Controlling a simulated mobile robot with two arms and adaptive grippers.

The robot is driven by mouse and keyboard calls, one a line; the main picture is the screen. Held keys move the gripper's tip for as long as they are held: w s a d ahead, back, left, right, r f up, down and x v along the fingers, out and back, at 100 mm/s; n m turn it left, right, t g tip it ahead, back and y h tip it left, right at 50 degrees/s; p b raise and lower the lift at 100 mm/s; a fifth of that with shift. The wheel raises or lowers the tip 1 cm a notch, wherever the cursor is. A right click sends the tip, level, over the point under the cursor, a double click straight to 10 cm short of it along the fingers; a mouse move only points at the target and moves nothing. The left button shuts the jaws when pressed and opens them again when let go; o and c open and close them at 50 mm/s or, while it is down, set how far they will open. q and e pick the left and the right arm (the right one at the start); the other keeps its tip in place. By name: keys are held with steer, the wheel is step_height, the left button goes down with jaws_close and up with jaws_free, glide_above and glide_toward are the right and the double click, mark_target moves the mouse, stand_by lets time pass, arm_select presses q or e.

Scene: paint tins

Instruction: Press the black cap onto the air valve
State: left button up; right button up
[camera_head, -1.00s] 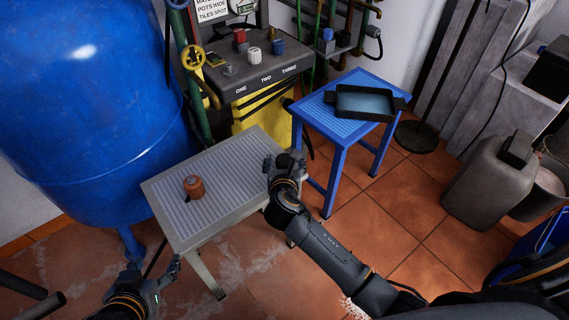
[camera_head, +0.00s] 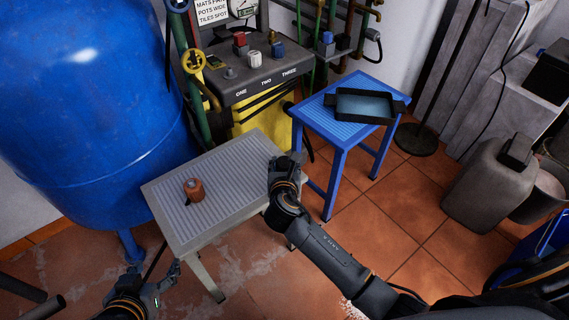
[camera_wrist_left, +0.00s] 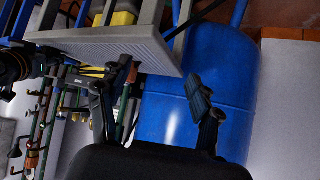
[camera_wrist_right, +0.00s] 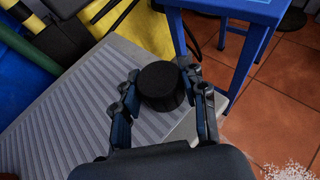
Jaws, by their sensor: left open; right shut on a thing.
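The black cap (camera_wrist_right: 161,84) is a short, dark cylinder in the right wrist view. My right gripper (camera_wrist_right: 162,92) is shut on it, with a finger at each side. In the head view this gripper (camera_head: 286,160) is at the right edge of the grey ribbed bench; the cap is hard to make out there. My left gripper (camera_head: 156,277) is open and empty, low in front of the bench; its spread fingers (camera_wrist_left: 160,90) also show in the left wrist view. A brown round fitting (camera_head: 194,189) with a small dark lever stands on the bench; I cannot tell whether it is the air valve.
The grey bench (camera_head: 235,165) is otherwise clear. A blue stool (camera_head: 330,128) behind to the right bears a black tray (camera_head: 366,118). A blue tank (camera_head: 85,130) stands at left. A console (camera_head: 262,88) with coloured knobs and pipes stands at the back.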

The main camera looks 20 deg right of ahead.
step_height(320, 180, up, 3)
steer(key=shift+p, duration=0.95)
arm_select(q)
steer(key=s+a+f+g+y+p, duration=0.25)
steer(key=s+g, duration=0.35)
steer(key=s, duration=0.5)
arm_select(e)
steer(key=s+r, duration=0.1)
steer(key=r, duration=0.1)
steer(key=s+a+r, duration=0.1)
steer(key=shift+s+r, duration=0.2)
steer(key=shift+r, duration=0.15)
arm_select(q)
steer(key=s+f+p+x, duration=0.1)
steer(key=s+p+x, duration=0.1)
steer(key=x, duration=1.1)
steer(key=shift+s+f+g+h+p, duration=0.25)
steer(key=shift+f+g+h+p, duration=0.15)
steer(key=shift+p, duration=0.45)
arm_select(e)
steer(key=r+v, duration=0.1)
steer(key=v, duration=1.2)
steer(key=shift+w, duration=0.3)
arm_select(q)
steer(key=shift+d, duration=0.15)
arm_select(e)
steer(key=shift+r, duration=0.1)
